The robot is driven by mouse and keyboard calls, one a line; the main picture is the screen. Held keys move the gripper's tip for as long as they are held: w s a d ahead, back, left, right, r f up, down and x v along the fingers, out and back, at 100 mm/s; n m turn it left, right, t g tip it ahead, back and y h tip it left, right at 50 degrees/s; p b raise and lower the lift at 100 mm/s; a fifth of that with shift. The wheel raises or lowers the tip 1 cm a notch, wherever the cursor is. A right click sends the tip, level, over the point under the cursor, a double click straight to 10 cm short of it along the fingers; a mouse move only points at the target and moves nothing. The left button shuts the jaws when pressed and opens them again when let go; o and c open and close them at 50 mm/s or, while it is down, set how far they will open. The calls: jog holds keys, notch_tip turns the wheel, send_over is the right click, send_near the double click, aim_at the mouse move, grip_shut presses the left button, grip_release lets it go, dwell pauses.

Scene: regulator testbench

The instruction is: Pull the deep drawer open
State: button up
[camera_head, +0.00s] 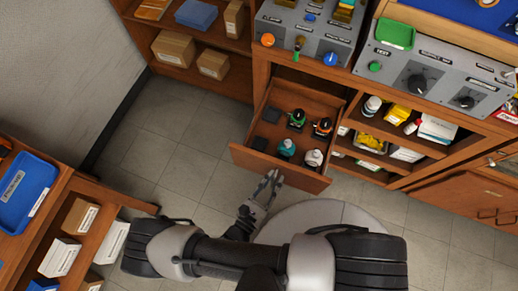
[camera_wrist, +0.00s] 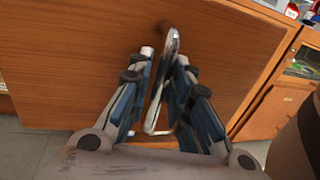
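The deep drawer (camera_head: 250,160) is a wooden drawer, pulled well out of the bench below the grey control panels. Several small bottles and dark blocks stand inside it. My gripper (camera_head: 268,180) is at the drawer's front panel. In the wrist view the drawer's wooden front (camera_wrist: 75,60) fills most of the picture. A shiny metal handle (camera_wrist: 155,118) runs between the two fingers of my gripper (camera_wrist: 165,58). The fingers are apart, with narrow gaps showing on both sides of the handle, so they are around it rather than visibly clamped on it.
Open shelves (camera_head: 385,172) with bottles and boxes adjoin the drawer on the right. A shelf with cardboard boxes (camera_head: 174,48) is at upper left. Another wooden unit with a blue tray (camera_head: 25,188) stands at lower left. The tiled floor (camera_head: 165,150) left of the drawer is clear.

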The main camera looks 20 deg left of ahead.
jog(key=v, duration=1.1)
jog(key=shift+s, duration=0.35)
jog(key=shift+a, duration=0.1)
